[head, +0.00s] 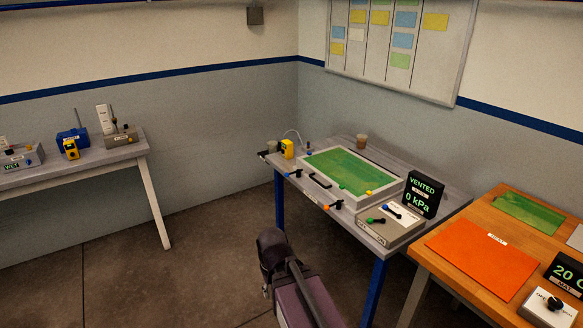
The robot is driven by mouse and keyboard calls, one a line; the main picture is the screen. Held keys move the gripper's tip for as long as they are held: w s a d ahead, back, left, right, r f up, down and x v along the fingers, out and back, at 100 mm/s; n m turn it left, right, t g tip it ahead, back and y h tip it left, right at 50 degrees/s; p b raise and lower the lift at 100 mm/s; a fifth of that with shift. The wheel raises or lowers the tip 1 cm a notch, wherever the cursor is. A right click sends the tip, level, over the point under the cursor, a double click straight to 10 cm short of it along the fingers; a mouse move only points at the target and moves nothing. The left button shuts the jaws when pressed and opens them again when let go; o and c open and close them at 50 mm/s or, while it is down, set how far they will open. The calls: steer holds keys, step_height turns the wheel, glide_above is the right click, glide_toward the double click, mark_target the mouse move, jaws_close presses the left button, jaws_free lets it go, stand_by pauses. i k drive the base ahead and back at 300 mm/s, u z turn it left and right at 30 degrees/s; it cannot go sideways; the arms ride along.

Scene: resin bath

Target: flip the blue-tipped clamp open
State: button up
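In the head view, a bath with a white rim (377,197) and a green sheet (350,168) in it stands on a grey table. A black clamp with a small blue tip (289,174) is at the bath's front left side. It is too small to tell whether it is open or shut. A similar black clamp with an orange tip (332,205) sits further right along the front edge. My arm shows low in the middle, in front of the table and apart from the clamps. I cannot make out my gripper's fingers.
A box with blue- and green-tipped levers (391,231) and a display reading VENTED, 0 kPa (423,194) stand right of the bath. A yellow device (287,149) is at the back left. A wooden table (423,274) stands at right. The floor at left is clear.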

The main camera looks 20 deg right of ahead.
mark_target(287, 174)
steer(key=z, duration=0.2)
steer(key=i, duration=1.15)
steer(key=z, duration=0.4)
